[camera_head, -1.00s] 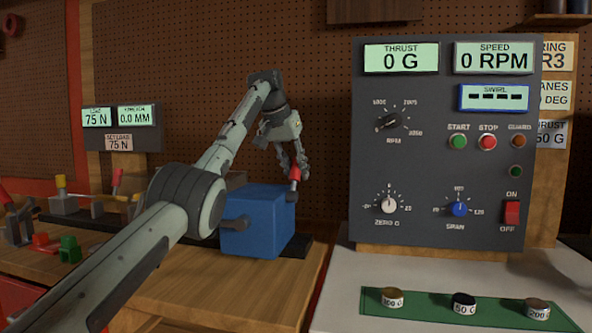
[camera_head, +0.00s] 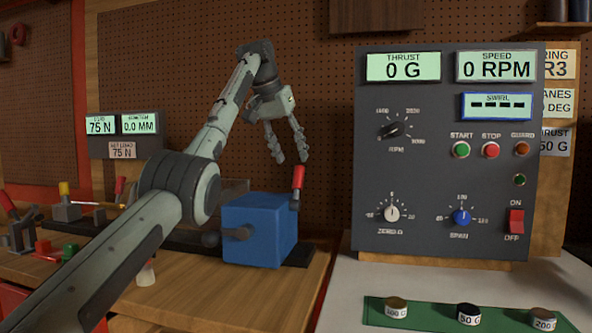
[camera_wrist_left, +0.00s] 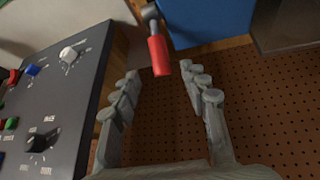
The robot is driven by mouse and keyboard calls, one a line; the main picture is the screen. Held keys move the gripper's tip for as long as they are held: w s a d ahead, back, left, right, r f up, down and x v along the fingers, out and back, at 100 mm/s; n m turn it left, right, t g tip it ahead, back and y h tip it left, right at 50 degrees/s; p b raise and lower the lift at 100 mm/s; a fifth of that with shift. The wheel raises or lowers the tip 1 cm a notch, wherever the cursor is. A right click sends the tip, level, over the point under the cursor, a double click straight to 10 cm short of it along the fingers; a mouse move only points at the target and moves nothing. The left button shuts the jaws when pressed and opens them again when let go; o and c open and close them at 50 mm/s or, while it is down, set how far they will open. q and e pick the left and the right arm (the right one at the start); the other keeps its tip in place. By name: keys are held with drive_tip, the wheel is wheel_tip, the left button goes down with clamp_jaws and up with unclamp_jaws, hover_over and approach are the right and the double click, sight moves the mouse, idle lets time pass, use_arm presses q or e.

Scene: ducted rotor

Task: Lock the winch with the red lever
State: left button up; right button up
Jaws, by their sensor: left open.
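The red lever (camera_head: 298,178) stands upright at the right side of the blue winch box (camera_head: 262,232), on a short grey arm. In the left wrist view the red lever (camera_wrist_left: 158,56) shows beyond my fingertips, between their lines, with the blue box (camera_wrist_left: 212,20) behind it. My left gripper (camera_head: 290,160) is open and empty, above the lever and slightly to its left, apart from it. Its two fingers also show spread in the left wrist view (camera_wrist_left: 160,75). My right gripper is not in view.
A grey control panel (camera_head: 450,220) stands close to the right of the lever. A green strip (camera_head: 420,318) with several weights lies before it. Small red and green parts (camera_head: 70,250) lie on the bench at left. A pegboard (camera_head: 210,75) is behind.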

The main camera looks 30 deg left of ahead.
use_arm(q)
drive_tip(key=v, duration=0.3)
drive_tip(key=shift+s+r, duration=0.2)
drive_tip(key=shift+r, duration=0.1)
drive_tip(key=shift+f, duration=0.1)
